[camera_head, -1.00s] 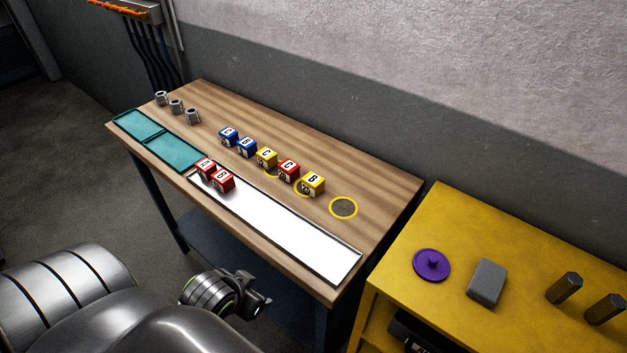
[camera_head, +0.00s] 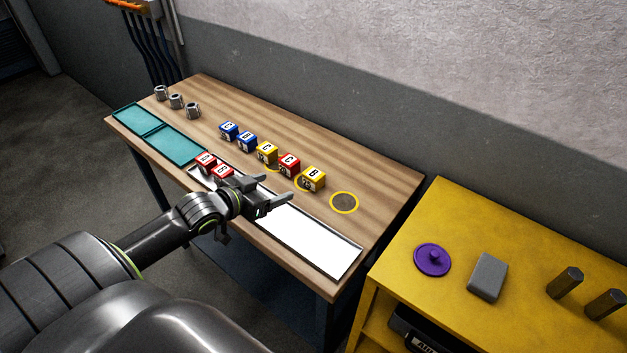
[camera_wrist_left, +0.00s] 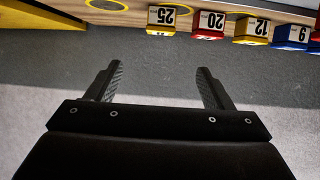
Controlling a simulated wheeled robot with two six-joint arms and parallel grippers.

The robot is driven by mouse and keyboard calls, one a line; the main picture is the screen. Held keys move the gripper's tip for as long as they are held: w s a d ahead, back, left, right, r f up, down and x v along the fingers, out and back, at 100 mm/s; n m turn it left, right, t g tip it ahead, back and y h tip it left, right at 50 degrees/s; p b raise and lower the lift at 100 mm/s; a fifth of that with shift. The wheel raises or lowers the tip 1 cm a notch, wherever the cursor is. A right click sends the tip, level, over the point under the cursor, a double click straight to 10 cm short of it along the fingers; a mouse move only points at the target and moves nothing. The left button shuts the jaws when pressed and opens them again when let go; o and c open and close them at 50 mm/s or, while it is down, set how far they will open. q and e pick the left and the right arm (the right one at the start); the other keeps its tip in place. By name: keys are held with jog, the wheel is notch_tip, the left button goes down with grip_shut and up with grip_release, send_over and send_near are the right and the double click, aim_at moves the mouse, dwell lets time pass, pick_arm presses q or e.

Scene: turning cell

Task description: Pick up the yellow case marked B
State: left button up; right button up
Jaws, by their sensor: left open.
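The yellow case marked B (camera_head: 313,178) stands on the wooden table at the right end of a row of cases, beside a yellow ring. My left gripper (camera_head: 290,189) is open and empty above the white tray, a short way left of and nearer than the yellow case. Its two fingers also show apart in the left wrist view (camera_wrist_left: 160,85). My right gripper is not in view.
A red case marked C (camera_head: 289,165) stands close to the left, then a yellow case marked C (camera_head: 267,152) and blue cases (camera_head: 246,141). Two red cases (camera_head: 206,162) sit on the white tray (camera_head: 320,245). An empty yellow ring (camera_head: 344,202) lies to the right.

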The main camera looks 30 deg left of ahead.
pick_arm(q)
send_near(314, 173)
jog(key=shift+x, duration=1.15)
jog(key=shift+w+f+p, duration=0.15)
jog(key=shift+w+p, duration=0.3)
jog(key=shift+w, duration=0.3)
jog(key=shift+x, duration=1.95)
jog(key=shift+s+f, duration=0.1)
jog(key=shift+f, duration=0.05)
jog(key=c, duration=1.2)
jog(key=shift+o, duration=0.2)
